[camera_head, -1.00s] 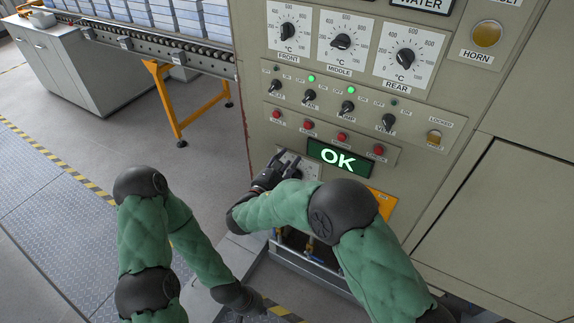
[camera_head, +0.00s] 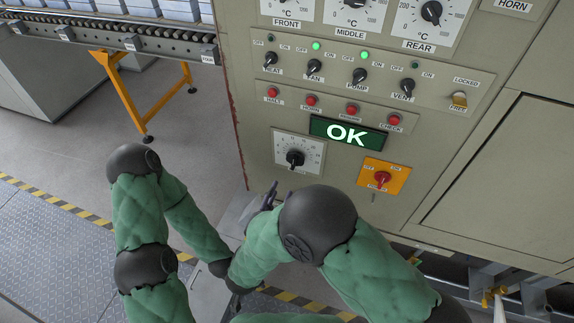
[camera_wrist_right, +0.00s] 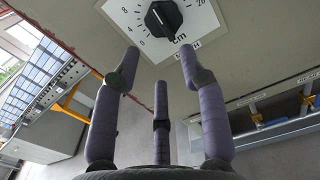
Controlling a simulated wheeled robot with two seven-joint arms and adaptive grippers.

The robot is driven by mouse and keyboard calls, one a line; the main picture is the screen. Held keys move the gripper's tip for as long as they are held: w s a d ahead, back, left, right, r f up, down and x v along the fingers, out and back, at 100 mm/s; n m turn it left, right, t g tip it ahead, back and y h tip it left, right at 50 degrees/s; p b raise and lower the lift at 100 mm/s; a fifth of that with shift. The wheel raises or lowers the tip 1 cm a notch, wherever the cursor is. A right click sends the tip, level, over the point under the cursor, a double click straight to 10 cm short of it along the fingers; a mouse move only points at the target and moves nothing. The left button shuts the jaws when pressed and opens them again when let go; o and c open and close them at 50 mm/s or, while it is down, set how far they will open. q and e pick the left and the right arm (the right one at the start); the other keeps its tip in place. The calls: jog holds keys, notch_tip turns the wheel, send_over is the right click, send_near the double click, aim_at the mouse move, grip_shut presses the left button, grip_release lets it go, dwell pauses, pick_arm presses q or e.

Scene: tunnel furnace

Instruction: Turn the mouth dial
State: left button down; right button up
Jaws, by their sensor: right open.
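The mouth dial is a black knob (camera_head: 295,157) on a white square scale plate, low on the beige panel, left of the orange plate. In the right wrist view the knob (camera_wrist_right: 163,20) sits at the top, with "cm" printed under it. My right gripper (camera_head: 270,195) is just below and left of the dial, apart from it. In the wrist view its three purple-grey fingers (camera_wrist_right: 159,62) are spread, with nothing between them. My left gripper (camera_head: 238,284) is low in the head view, mostly hidden behind my right arm, so its fingers cannot be made out.
A green OK display (camera_head: 347,133) and a row of red buttons (camera_head: 352,110) are above the dial. A red switch on an orange plate (camera_head: 383,175) is to its right. A roller conveyor (camera_head: 110,38) with a yellow leg stands left. Metal fittings (camera_head: 495,295) lie lower right.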

aim_at(292, 165)
jog(key=b+x, duration=0.2)
jog(key=x, duration=0.7)
jog(key=shift+d+f, duration=0.1)
jog(key=shift+w+d, duration=0.15)
jog(key=shift+w, duration=0.4)
grip_shut()
